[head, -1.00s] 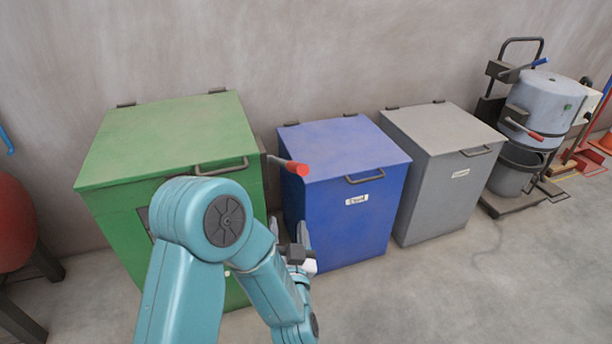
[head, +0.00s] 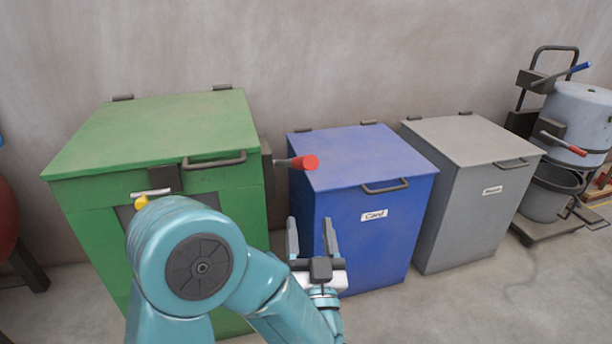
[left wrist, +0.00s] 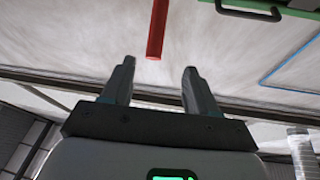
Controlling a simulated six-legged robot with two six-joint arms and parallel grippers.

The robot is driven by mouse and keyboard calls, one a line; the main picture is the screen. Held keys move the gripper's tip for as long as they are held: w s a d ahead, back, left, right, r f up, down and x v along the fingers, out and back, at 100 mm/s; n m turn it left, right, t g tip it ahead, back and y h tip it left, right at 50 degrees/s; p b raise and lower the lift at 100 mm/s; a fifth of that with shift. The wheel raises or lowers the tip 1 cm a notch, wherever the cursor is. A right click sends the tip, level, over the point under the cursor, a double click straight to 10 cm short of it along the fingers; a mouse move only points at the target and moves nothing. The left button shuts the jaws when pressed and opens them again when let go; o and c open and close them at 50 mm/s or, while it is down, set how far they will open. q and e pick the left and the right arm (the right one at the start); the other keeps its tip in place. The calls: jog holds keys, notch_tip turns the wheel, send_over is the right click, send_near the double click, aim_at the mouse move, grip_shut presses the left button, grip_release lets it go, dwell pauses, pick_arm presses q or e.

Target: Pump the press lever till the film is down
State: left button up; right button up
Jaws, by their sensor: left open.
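The press lever has a red grip (head: 304,162) and sticks out to the right from a dark bracket on the side of the green bin (head: 155,137). My left gripper (head: 311,222) is open and empty, below the red grip and in front of the blue bin. In the left wrist view the red grip (left wrist: 158,28) hangs in from the top, beyond the open fingers (left wrist: 158,75) and apart from them. The film cannot be made out. My right gripper is in neither view.
The blue bin (head: 398,213), labelled Card, stands right of the green one. A grey bin (head: 466,215) and a drum machine (head: 575,120) stand further right. A red rounded object (head: 6,228) is at the left edge. Clear floor lies in front of the bins.

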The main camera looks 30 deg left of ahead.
aim_at(305, 164)
pick_arm(q)
jog(key=x, duration=0.5)
jog(key=p+x, duration=0.1)
jog(key=x, duration=0.4)
jog(key=p+x, duration=0.1)
jog(key=x, duration=0.5)
jog(key=shift+w+d+f, duration=0.1)
jog(key=shift+w+f, duration=0.1)
jog(key=shift+f, duration=0.1)
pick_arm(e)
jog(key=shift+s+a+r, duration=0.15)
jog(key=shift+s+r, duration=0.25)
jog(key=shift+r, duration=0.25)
